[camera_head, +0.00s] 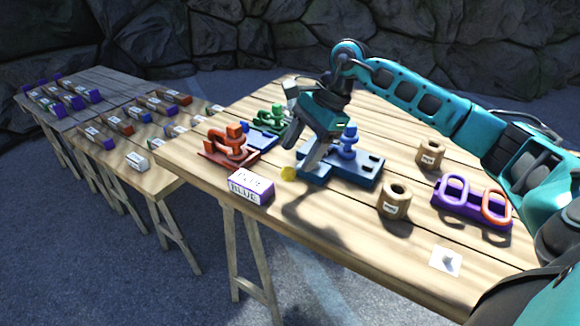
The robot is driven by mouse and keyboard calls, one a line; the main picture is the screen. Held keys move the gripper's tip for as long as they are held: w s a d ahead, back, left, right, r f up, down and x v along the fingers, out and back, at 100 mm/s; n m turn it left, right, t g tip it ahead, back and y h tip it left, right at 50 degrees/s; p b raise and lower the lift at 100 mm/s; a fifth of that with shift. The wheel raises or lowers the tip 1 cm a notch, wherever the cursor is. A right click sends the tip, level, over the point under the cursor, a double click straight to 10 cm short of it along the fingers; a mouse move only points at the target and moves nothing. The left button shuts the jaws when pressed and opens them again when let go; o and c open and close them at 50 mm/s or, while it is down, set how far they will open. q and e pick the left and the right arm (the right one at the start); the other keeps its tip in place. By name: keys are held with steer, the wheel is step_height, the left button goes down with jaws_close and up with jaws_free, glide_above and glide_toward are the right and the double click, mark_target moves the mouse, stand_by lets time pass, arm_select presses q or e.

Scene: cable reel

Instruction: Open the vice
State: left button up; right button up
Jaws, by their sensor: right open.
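What looks like the vice (361,171) is a blue-grey block with dark slots, standing on the near wooden table. A blue upright piece (348,142) stands at its back, and a yellow knob (287,173) shows at its left end. My right gripper (314,158) is open and points down over the left part of the vice, just right of the knob. It hides part of the vice, and I cannot tell whether it touches it. How far apart the vice's jaws are cannot be seen. My left gripper is out of view.
Left of the vice are a red clamp-like piece (228,147), a green one (268,119) and a box labelled BLUE (250,188). The near front of the table is mostly clear.

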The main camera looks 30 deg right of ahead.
mark_target(290, 168)
steer(key=shift+x, duration=2.65)
jaws_close()
